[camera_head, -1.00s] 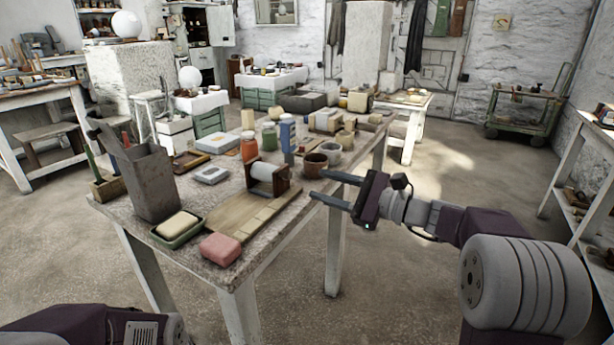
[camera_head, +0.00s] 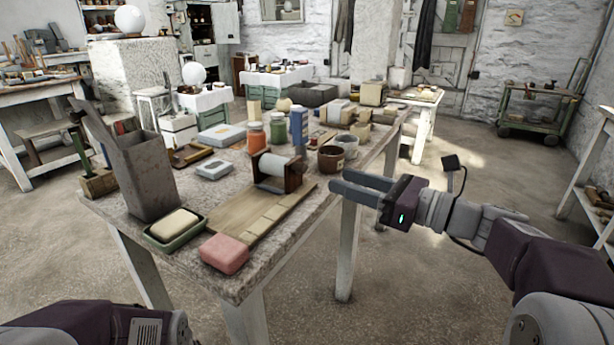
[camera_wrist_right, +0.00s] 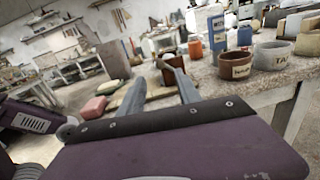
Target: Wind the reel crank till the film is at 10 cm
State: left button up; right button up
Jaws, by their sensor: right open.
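The reel is a white roll in a brown wooden stand (camera_head: 292,174) on the table. A pale wooden board (camera_head: 228,216) with light segments along its edge runs from the stand toward the table's front. I cannot make out the crank or any film reading. My right gripper (camera_head: 338,180) is open and empty, just off the table's right edge, to the right of the stand and apart from it. In the right wrist view, its two fingers (camera_wrist_right: 155,75) point toward the table, and the brown stand shows partly behind them. My left gripper is out of view; only part of that arm shows.
A pink block (camera_head: 224,254), a soap-like bar in a green dish (camera_head: 172,238) and a tall grey container (camera_head: 150,178) stand near the front. Open floor lies right of the table.

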aim_at(305, 169)
jog(key=b+x, duration=0.3)
jog(key=x, duration=0.6)
jog(key=shift+f, duration=0.15)
jog(key=shift+w+a, duration=0.15)
jog(key=shift+a, duration=0.05)
grip_shut()
